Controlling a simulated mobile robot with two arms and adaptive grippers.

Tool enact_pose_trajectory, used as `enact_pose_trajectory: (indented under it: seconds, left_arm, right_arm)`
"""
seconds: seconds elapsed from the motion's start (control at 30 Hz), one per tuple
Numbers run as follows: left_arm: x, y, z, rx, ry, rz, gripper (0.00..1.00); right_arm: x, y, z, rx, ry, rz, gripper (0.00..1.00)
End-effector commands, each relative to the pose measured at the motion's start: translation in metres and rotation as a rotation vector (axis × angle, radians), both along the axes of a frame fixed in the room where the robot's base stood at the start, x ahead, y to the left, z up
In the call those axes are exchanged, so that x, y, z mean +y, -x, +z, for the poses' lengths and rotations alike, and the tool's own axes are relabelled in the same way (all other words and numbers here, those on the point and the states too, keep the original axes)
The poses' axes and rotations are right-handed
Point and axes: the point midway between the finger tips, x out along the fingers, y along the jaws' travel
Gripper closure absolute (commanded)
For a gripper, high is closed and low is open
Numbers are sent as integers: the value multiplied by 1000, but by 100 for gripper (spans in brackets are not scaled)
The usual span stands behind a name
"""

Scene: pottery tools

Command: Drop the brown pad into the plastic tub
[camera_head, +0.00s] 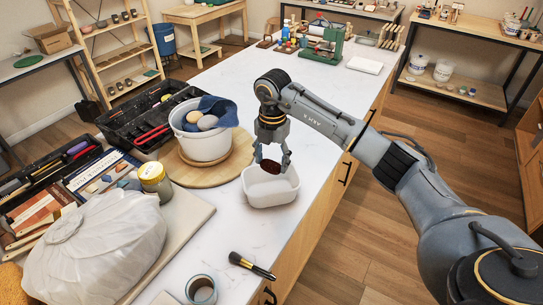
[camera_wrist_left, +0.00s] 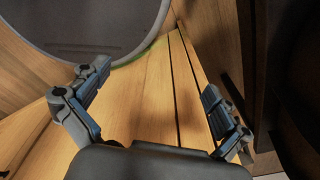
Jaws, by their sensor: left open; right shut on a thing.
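The brown pad (camera_head: 270,165) is a small dark reddish-brown piece between the fingertips of my right gripper (camera_head: 272,158). That gripper points down and is shut on the pad. The plastic tub (camera_head: 271,192) is a white, open, rounded box on the white counter near its right edge. The pad is over the tub's far part, near the level of its rim; I cannot tell whether it touches the tub. My left gripper (camera_wrist_left: 156,88) shows only in the left wrist view, with its fingers apart and nothing between them.
A white bucket (camera_head: 204,143) with a blue cloth stands on a round wooden board (camera_head: 180,171) left of the tub. A brush (camera_head: 252,266) and a cup (camera_head: 201,290) are nearer. A plastic-wrapped lump (camera_head: 95,250) fills the near left.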

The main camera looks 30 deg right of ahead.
Motion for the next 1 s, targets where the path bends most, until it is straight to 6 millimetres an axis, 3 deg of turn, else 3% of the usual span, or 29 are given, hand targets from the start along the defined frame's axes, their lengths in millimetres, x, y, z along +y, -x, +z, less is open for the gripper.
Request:
enact_pose_trajectory:
  seconds: [0.1,0.37,0.4,0.5,0.83,1.0]
  left_arm:
    - [0,-5,-6,-7,1,0,0]
    - [-1,-8,-5,-14,2,0,0]
    - [-1,-8,-5,-14,2,0,0]
    - [-1,-8,-5,-14,2,0,0]
    - [1,-4,-6,-7,0,0,0]
    - [1,-4,-5,-7,0,0,0]
  right_arm:
    - [0,0,-9,-1,-1,0,49]
    - [0,0,-9,-1,-1,1,49]
    - [0,0,-9,-1,-1,1,31]
    - [0,0,-9,-1,-1,1,13]
    - [0,0,-8,-1,-1,1,13]
    - [0,-1,8,-4,-1,1,13]
